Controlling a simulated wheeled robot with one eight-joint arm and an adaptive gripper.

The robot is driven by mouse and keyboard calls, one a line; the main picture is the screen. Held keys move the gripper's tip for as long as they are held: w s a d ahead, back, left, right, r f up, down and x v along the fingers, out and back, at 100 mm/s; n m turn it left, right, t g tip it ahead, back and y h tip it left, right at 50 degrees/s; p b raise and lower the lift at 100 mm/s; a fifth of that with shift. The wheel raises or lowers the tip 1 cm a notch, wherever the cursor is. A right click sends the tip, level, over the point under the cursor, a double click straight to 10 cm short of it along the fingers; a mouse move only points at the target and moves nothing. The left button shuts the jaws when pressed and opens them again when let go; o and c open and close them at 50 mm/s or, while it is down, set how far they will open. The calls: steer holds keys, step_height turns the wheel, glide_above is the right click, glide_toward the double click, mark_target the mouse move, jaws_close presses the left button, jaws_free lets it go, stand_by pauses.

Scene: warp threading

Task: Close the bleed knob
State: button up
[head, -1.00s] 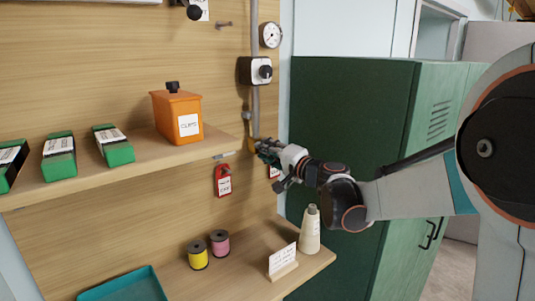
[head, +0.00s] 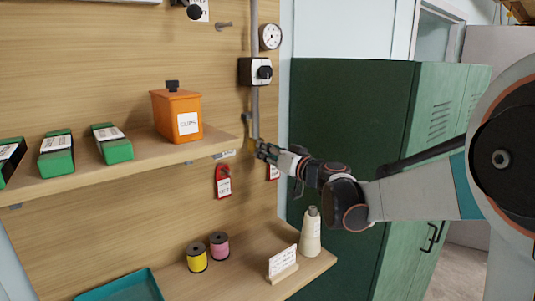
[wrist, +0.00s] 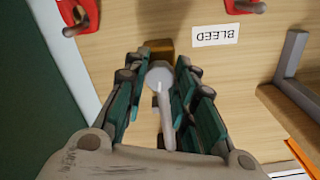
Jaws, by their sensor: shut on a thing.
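The bleed knob (wrist: 160,78) is a round grey piece with a pale bar toward the camera, in front of a brass-coloured body (wrist: 157,46) on the wooden panel. An upside-down BLEED label (wrist: 215,35) is beside it in the wrist view. My gripper (wrist: 158,68) has its green-padded fingers on both sides of the knob and is shut on it. In the head view my gripper (head: 261,149) is at the lower end of the grey vertical pipe (head: 254,110) and hides the knob there.
Red tags (head: 222,181) hang below the shelf near my gripper. An orange CLIPS box (head: 177,116) stands on the shelf to the left. A black-knobbed switch (head: 256,71) and a gauge (head: 270,36) are above. A green locker (head: 345,130) stands close on the right.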

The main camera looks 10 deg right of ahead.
steer(key=shift+s+f+n, duration=0.1)
steer(key=shift+f+n, duration=0.05)
steer(key=shift+n, duration=0.65)
steer(key=o, duration=1.1)
steer(key=shift+c, duration=0.2)
steer(key=v, duration=1.2)
